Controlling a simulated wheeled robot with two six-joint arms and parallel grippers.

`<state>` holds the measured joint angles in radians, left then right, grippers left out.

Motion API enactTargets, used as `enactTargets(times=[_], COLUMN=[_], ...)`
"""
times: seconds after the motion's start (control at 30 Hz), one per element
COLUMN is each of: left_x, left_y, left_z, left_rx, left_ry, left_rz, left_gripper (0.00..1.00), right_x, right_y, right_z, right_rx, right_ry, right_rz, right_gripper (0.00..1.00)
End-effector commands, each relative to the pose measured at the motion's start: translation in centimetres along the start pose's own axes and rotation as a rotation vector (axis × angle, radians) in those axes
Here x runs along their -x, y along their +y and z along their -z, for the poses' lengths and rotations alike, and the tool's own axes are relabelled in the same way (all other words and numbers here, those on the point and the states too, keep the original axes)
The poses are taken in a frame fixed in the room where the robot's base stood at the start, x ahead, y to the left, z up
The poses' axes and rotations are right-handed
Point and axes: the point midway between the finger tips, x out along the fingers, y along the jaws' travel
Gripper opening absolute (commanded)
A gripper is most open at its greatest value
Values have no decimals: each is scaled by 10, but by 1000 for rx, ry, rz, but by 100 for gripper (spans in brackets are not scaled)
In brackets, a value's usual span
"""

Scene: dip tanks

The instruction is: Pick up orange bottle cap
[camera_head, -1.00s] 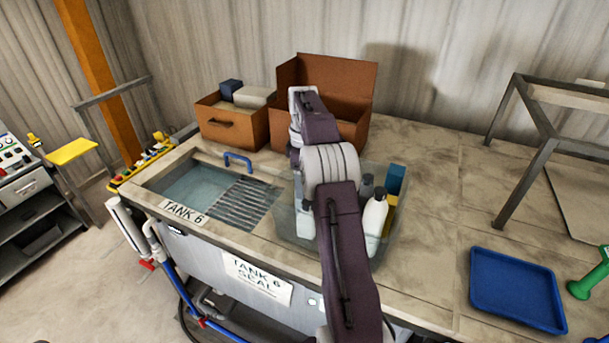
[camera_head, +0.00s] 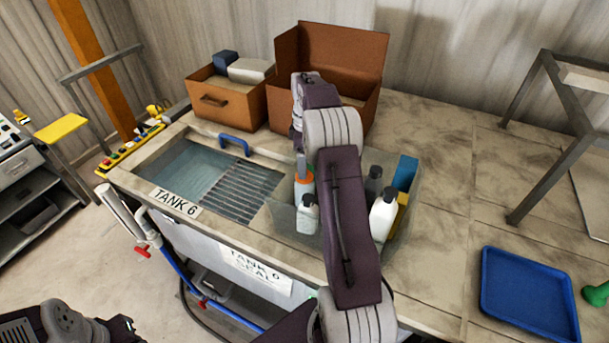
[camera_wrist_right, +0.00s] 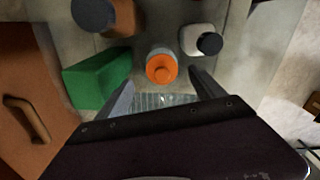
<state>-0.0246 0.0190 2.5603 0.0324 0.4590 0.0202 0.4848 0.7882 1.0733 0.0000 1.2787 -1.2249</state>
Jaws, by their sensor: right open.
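The orange bottle cap (camera_wrist_right: 161,67) tops a pale bottle and shows between the fingertips of my right gripper (camera_wrist_right: 160,86) in the right wrist view. The gripper is open, with one finger on either side of the cap's line; contact is not visible. In the head view the orange cap (camera_head: 304,180) shows inside the clear bin (camera_head: 283,215), left of my right arm, with a grey finger just above it. My arm hides most of the right gripper there. Part of my left arm shows at the bottom left; its jaws (camera_head: 122,328) are dark and unclear.
A white bottle (camera_head: 382,214) and a dark-capped bottle (camera_head: 373,183) stand in the bin. A green block (camera_wrist_right: 97,78) and another dark-capped bottle (camera_wrist_right: 207,42) are near the fingers. Brown boxes (camera_head: 226,100) stand behind; tank 6 (camera_head: 180,172) lies left, a blue tray (camera_head: 525,290) right.

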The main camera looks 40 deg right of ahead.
Motion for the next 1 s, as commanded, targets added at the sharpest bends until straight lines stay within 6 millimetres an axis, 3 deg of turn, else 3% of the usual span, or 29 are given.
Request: enactTargets(times=[0.13,0.3,0.47,0.5,0.7,0.73,1.0], left_x=[22,25,24,24,24,24,23], left_y=[0,1,0,0,0,0,0], left_z=[3,3,3,3,3,3,3], left_rx=[0,0,0,0,0,0,0], left_ry=[1,1,0,0,1,1,1], left_rz=[0,0,0,0,0,0,0], left_gripper=[36,36,36,36,36,36,36], right_x=[-22,-44,-45,-45,-45,-45,-45], right_y=[-4,-4,-3,-3,-3,-3,-3], right_z=[1,1,1,1,1,1,1], right_rx=[0,0,0,0,0,0,0], right_ry=[-3,-1,0,0,0,0,0], right_rz=[7,3,1,1,1,1,1], right_gripper=[79,79,79,76,20,15,15])
